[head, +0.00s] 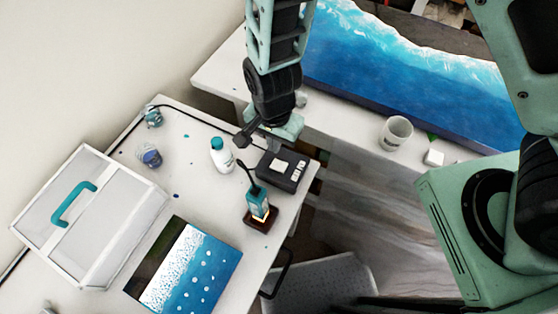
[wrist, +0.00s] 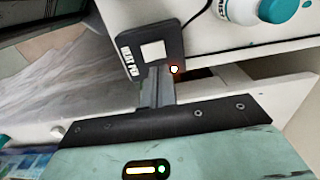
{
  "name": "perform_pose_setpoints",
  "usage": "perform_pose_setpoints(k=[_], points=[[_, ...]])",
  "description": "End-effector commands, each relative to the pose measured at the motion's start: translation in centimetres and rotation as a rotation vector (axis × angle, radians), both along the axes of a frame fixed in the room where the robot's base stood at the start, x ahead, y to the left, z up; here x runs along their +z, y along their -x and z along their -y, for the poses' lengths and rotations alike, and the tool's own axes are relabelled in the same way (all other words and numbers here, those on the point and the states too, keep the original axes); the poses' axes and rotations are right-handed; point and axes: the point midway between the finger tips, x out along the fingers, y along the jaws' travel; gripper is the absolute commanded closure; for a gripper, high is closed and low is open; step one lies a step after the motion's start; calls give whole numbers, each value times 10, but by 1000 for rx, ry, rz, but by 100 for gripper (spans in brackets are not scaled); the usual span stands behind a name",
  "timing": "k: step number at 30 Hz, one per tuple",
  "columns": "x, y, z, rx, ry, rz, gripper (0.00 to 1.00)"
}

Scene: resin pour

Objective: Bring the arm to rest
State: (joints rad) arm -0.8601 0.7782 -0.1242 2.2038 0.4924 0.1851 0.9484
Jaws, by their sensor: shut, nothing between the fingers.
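My gripper (head: 243,137) hangs over the back right part of the white worktable (head: 190,190) in the head view, with my arm coming down from the top. Its fingers are shut with nothing between them, and they also show in the wrist view (wrist: 157,84). A black box marked HEAT PEN (head: 284,170) is just below and right of the gripper in the head view. In the wrist view the box (wrist: 150,45) lies beyond the fingertips; I cannot tell how large the gap is.
A teal pen-like tool (head: 258,203) stands in a dark holder with an orange glow. A white bottle with a teal cap (head: 221,157) stands close to the gripper. A blue wave panel (head: 195,270), a case (head: 95,220), small jars (head: 149,155) and a mug (head: 396,132) are around.

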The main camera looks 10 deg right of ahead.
Motion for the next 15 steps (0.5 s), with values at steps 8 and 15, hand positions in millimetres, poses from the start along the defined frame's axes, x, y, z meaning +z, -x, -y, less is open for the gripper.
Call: perform_pose_setpoints(k=[8,15], points=[[0,0,0,0,0,0,100],[12,10,-4,129,-56,-30,100]])
